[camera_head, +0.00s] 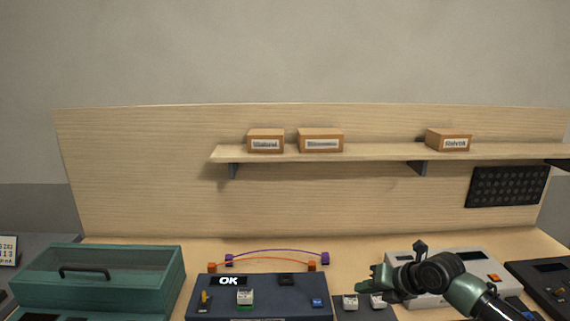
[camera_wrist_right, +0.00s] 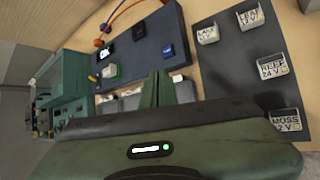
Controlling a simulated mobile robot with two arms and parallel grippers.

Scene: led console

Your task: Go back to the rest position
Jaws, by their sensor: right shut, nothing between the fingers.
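My right gripper (camera_head: 366,287) reaches in from the lower right in the head view, over the bench right of the dark console. In the right wrist view its green fingers (camera_wrist_right: 168,90) are together with nothing between them. The dark blue console (camera_head: 262,308) shows a lit "OK" display (camera_head: 230,281), a yellow switch (camera_head: 204,299), a white block (camera_head: 245,297) on a green base and a blue block (camera_head: 317,302). The gripper appears apart from the console. My left gripper is in neither view.
A teal box (camera_head: 150,265) with a handle stands at left. Purple and orange cables (camera_head: 270,259) arch behind the console. A dark mat (camera_wrist_right: 240,75) holds several labelled white blocks. A light grey device (camera_head: 480,262) stands at right. A shelf (camera_head: 380,153) holds three cardboard boxes.

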